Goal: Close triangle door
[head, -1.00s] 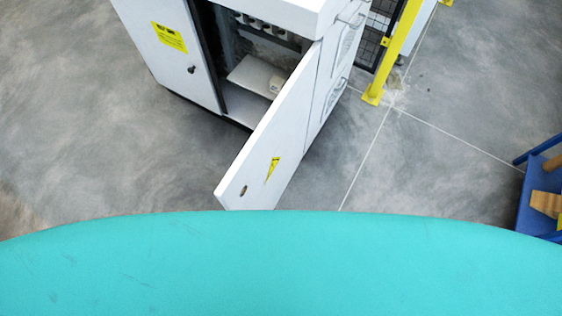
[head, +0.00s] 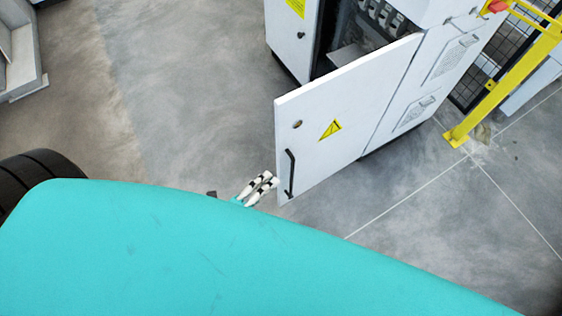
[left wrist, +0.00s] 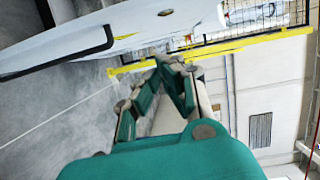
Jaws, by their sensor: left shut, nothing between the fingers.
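The white cabinet door (head: 355,110) with a yellow triangle sign (head: 330,129) stands open, swung out from the cabinet (head: 440,75). It has a black bar handle (head: 290,173) near its free edge and a small round lock above. My left gripper (head: 266,183) is shut and empty, just left of the door's free lower edge near the handle; whether it touches cannot be told. In the left wrist view my gripper (left wrist: 172,62) points past the door (left wrist: 150,22), with the black handle (left wrist: 65,58) to its left. My right gripper is not in view.
A second cabinet door (head: 292,35) stands left of the dark opening, where shelves and parts show. A yellow guard rail and post (head: 500,85) with black mesh stand at the right. Grey floor (head: 190,95) is clear left of the open door.

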